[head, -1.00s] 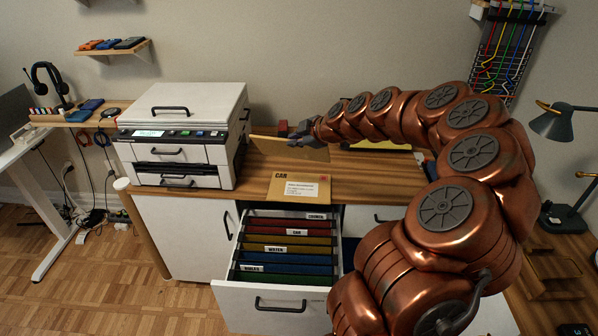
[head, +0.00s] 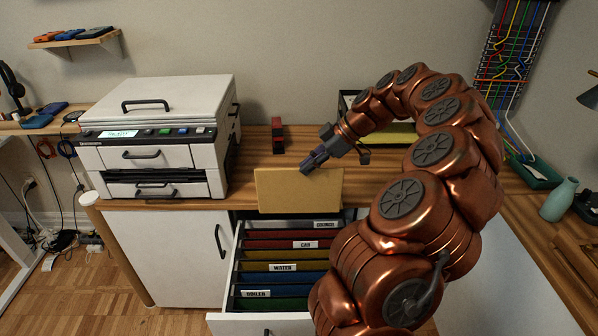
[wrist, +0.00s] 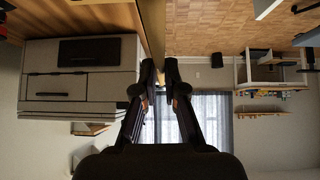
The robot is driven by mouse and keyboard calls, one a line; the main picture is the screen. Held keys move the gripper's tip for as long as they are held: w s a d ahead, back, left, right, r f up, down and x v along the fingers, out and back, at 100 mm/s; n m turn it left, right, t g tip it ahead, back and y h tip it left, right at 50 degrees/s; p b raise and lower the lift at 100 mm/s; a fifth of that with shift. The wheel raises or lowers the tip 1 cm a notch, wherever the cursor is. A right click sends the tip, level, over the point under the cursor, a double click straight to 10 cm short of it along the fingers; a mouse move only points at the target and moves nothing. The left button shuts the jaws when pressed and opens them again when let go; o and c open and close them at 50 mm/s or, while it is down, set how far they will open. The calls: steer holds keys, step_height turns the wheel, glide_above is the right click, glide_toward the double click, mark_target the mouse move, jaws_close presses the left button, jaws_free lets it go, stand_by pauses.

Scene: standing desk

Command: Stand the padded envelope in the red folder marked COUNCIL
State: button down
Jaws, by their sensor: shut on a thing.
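The padded envelope (head: 298,192) is a plain yellow-tan panel held roughly upright above the back of the open drawer. My gripper (head: 308,168) is shut on its top edge, right of its middle. In the wrist view the envelope (wrist: 152,28) shows edge-on between the fingertips (wrist: 160,82). The COUNCIL label (head: 325,225) is at the back of the drawer, just below the envelope, with the red folder (head: 268,234) directly under it. Whether the envelope's lower edge is above or inside the folder's mouth, I cannot tell.
A white printer (head: 160,135) stands left on the wooden counter. A red and black object (head: 278,140) and a dark tray (head: 345,105) are behind the envelope. My arm fills the right side.

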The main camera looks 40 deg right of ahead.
mark_target(337, 189)
steer(key=shift+w+f, duration=0.3)
steer(key=shift+f, duration=0.05)
steer(key=shift+f, duration=0.1)
steer(key=shift+f+p, duration=0.75)
steer(key=shift+f, duration=2.45)
step_height(337, 189, down, 10)
steer(key=b, duration=1)
steer(key=shift+f, duration=0.15)
steer(key=c, duration=1.2)
jaws_free()
steer(key=shift+d, duration=0.1)
steer(key=v, duration=1.2)
